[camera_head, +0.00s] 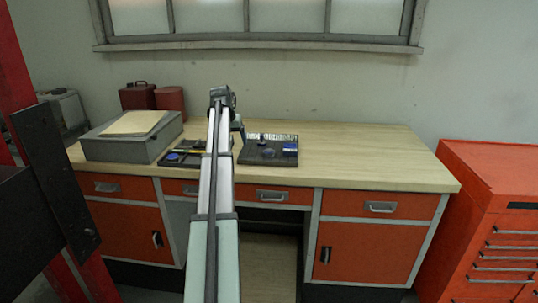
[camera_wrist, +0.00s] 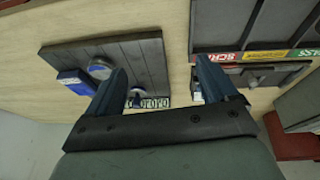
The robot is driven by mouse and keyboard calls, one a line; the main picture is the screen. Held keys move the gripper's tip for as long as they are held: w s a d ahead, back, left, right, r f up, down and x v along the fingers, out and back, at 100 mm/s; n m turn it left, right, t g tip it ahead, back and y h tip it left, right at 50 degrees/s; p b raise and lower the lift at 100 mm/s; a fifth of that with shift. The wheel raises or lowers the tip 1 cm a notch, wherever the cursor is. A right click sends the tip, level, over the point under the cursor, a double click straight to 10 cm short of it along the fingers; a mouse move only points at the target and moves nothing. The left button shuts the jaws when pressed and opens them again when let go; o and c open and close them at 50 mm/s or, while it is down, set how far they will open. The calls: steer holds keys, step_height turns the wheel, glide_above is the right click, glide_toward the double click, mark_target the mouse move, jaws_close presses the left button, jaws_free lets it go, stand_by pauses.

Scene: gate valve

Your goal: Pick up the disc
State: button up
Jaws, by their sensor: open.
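A round, grey-topped disc with a blue edge (camera_wrist: 100,68) lies on a dark ribbed board (camera_wrist: 147,60) in the wrist view. A blue block (camera_wrist: 73,82) sits beside it at the board's edge. The board (camera_head: 250,158) stands on the bench in the head view, with the blue block (camera_head: 290,148) at its right; the disc is too small to make out surely there. My gripper (camera_wrist: 160,72) is open and empty. Its left finger in the wrist view overlaps the board, right of the disc; its right finger is beyond the board. The gripper (camera_head: 238,127) is partly hidden by my arm in the head view.
A small dark knob (camera_wrist: 136,97) and a row of pale upright pieces (camera_head: 272,137) stand along the board's back. A dark tray (camera_wrist: 245,25) with coloured labels lies beside the board. A grey box (camera_head: 120,147) stands further left. The bench's right side is clear.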

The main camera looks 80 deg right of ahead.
steer(key=s+d+r+m, duration=0.1)
steer(key=s+r+m, duration=0.15)
steer(key=s, duration=0.35)
steer(key=s+d+r+m, duration=0.1)
steer(key=s+d+r, duration=0.15)
steer(key=s, duration=0.35)
glide_above(269, 151)
steer(key=a, duration=0.2)
steer(key=shift+n+h, duration=0.25)
steer(key=shift+h, duration=0.05)
steer(key=f, duration=0.7)
steer(key=shift+w, duration=0.25)
steer(key=shift+a+x, duration=0.15)
steer(key=shift+x, duration=1.2)
steer(key=shift+a+x, duration=0.15)
steer(key=shift+x, duration=1.2)
steer(key=shift+f, duration=0.1)
steer(key=shift+c, duration=0.4)
steer(key=c, duration=1.3)
